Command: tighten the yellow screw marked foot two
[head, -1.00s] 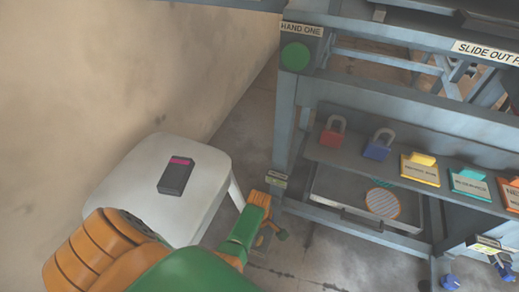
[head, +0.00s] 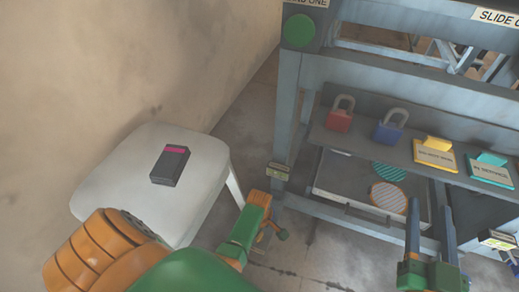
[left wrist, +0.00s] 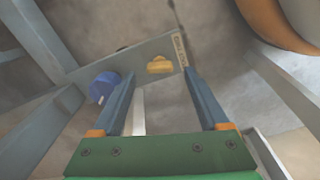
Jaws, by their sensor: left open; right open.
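In the left wrist view, a yellow screw (left wrist: 160,65) sits on a grey beam, with a small pale label (left wrist: 180,48) beside it, too small to read. My left gripper (left wrist: 160,74) is open and empty; the screw shows beyond and between its blue fingertips, not gripped. In the head view my left arm (head: 245,232) reaches to the foot of the press's near leg; its fingers and the screw cannot be made out there. My right gripper (head: 431,208) is open and empty at the lower right, fingers pointing up, before the press.
A blue knob (left wrist: 103,87) is left of the screw. The press frame (head: 289,115) carries a green button (head: 299,30), a red padlock (head: 340,119), a blue padlock (head: 389,129) and coloured signs. A white stool (head: 110,178) holds a dark box (head: 170,166) beside the wall.

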